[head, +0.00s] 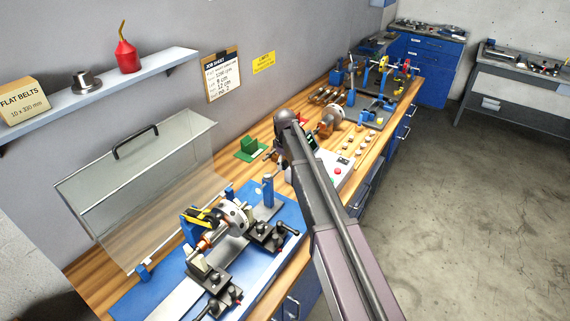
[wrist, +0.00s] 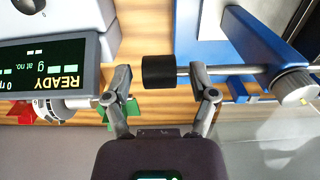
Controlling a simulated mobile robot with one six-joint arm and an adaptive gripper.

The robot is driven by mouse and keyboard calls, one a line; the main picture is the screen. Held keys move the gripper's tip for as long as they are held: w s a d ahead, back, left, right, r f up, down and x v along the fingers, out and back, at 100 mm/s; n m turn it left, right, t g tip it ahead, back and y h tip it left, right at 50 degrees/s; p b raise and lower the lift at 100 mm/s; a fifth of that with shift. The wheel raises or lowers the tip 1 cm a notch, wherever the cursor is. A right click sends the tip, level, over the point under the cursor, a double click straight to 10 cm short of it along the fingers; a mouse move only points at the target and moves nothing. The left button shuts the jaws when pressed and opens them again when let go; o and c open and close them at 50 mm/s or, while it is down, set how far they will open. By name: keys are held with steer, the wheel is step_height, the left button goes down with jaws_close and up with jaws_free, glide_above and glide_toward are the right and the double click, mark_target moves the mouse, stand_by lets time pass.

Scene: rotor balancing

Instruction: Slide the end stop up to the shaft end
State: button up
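The end stop shows in the wrist view as a thin steel rod with a black cylinder (wrist: 158,72) at its left end and a silver disc (wrist: 296,88) at its right end. The rod passes by a blue post. My gripper (wrist: 161,76) is open, with one finger on each side of the black cylinder and a gap to each. In the head view the blue post (head: 268,190) stands on the blue base, near the rotor (head: 234,217). My gripper's fingers are mostly hidden there behind my arm. I cannot tell the gap between stop and shaft end.
The instrument with its display (wrist: 50,75) reading READY lies left of my gripper in the wrist view. A clear hinged guard (head: 140,190) stands raised behind the rotor. Black clamps (head: 272,236) flank the base.

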jaws_close()
steer(key=s+a, duration=0.2)
steer(key=s, duration=0.1)
steer(key=s+a, duration=0.1)
steer(key=s, duration=0.1)
steer(key=shift+a, duration=0.1)
steer(key=shift+o, duration=0.6)
jaws_free()
steer(key=shift+w, duration=0.1)
steer(key=shift+w, duration=0.1)
